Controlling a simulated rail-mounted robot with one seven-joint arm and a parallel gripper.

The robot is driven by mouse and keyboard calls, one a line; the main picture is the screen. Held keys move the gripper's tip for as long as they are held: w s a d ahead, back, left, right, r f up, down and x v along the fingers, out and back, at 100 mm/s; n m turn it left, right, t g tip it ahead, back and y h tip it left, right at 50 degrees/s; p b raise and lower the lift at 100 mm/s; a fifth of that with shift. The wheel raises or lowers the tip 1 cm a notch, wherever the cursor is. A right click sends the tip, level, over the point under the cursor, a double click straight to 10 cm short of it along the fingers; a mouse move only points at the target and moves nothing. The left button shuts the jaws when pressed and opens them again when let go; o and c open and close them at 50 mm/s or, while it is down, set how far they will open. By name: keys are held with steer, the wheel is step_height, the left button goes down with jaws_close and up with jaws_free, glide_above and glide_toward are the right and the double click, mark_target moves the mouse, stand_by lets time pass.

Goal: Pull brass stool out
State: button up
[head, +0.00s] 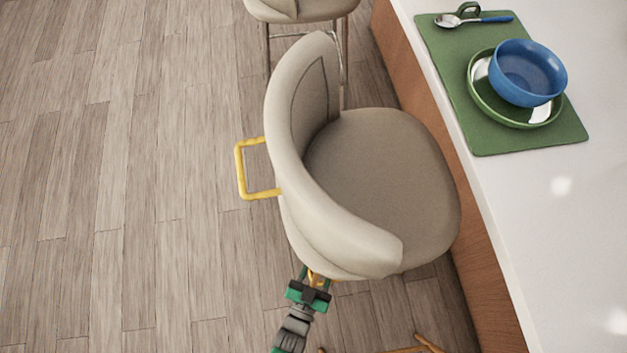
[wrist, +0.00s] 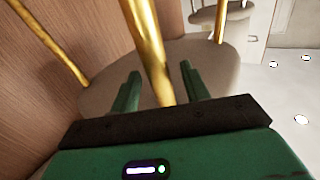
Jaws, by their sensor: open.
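The stool has a beige curved back and round seat (head: 385,175), with a yellow brass handle (head: 241,170) sticking out from its back. It stands close beside the island. My gripper (head: 314,275) is low at the stool's near side, with its fingertips partly hidden under the seat back. In the wrist view, my gripper (wrist: 160,70) is open, with one green finger on each side of a brass leg (wrist: 145,35). I cannot tell whether either finger touches the leg. The seat underside (wrist: 95,92) shows behind it.
The island counter (head: 545,210) runs along the right, holding a green mat (head: 440,50), green plate (head: 490,110), blue bowl (head: 525,75) and spoon (head: 450,20). Another stool (head: 300,8) stands at the top. Orange-brown pieces (head: 432,344) show at the bottom. Left floor is clear.

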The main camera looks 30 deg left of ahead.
steer(key=shift+w, duration=0.55)
jaws_close()
steer(key=shift+s+a, duration=0.1)
stand_by(1.0)
